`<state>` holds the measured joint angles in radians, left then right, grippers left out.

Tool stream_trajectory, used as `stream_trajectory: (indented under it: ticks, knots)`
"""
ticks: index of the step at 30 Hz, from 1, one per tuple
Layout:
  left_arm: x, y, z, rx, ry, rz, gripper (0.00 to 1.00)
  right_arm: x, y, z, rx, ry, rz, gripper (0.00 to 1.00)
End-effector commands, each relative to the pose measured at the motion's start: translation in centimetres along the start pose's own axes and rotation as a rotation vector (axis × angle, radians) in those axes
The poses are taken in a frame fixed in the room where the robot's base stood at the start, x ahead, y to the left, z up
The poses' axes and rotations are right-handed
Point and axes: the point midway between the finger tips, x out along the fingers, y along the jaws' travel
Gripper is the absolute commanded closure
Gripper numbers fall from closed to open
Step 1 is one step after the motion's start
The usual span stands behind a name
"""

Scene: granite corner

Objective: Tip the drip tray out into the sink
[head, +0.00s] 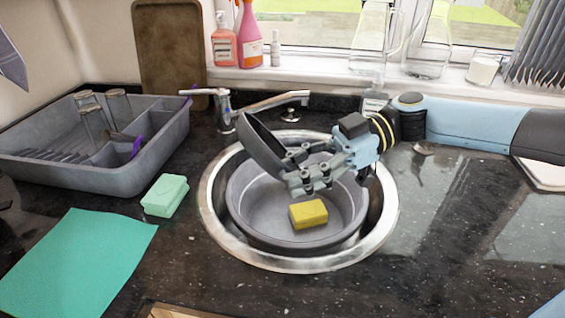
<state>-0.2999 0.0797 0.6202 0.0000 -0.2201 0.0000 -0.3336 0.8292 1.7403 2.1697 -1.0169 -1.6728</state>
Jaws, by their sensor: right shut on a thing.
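The round metal sink (213,207) is set in the dark granite worktop, with a grey basin (245,222) inside it. My right gripper (288,168) reaches in from the right and is over the sink. It is shut on the dark drip tray (263,147), which is steeply tilted over the back left of the sink. The tray's inside is mostly turned from view, so I cannot tell whether anything is in it. A yellow sponge (308,213) lies in the basin below the gripper. My left gripper is not in view.
A chrome tap (262,103) stands behind the sink, close to the tray. A grey dish rack (150,150) with glasses stands at left. A green sponge (165,195) and teal cloth (78,262) lie left of the sink. Worktop right of the sink is mostly clear.

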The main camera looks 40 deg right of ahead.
Motion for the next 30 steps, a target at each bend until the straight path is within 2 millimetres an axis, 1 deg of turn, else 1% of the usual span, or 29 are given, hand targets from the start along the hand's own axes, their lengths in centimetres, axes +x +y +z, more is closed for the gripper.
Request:
stream_trajectory:
  ticks: [5,16,20,22,29,30]
  knots:
    - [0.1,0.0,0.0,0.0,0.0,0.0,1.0,0.6,0.0,0.2,-0.007,-0.081,-0.002,1.0]
    - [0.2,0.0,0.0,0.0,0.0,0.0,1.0,2.8,0.0,1.2,-0.013,-0.424,0.0,1.0]
    - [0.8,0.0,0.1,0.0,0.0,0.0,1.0,3.6,0.0,2.0,-0.016,-0.563,-0.001,1.0]
    - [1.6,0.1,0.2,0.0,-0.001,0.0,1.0,4.0,0.0,2.6,-0.016,-0.64,-0.001,1.0]
    - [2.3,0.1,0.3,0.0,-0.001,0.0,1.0,4.5,-0.1,3.7,-0.014,-0.83,-0.002,1.0]
    - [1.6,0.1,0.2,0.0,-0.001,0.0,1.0,4.2,0.0,3.0,-0.016,-0.85,-0.002,1.0]
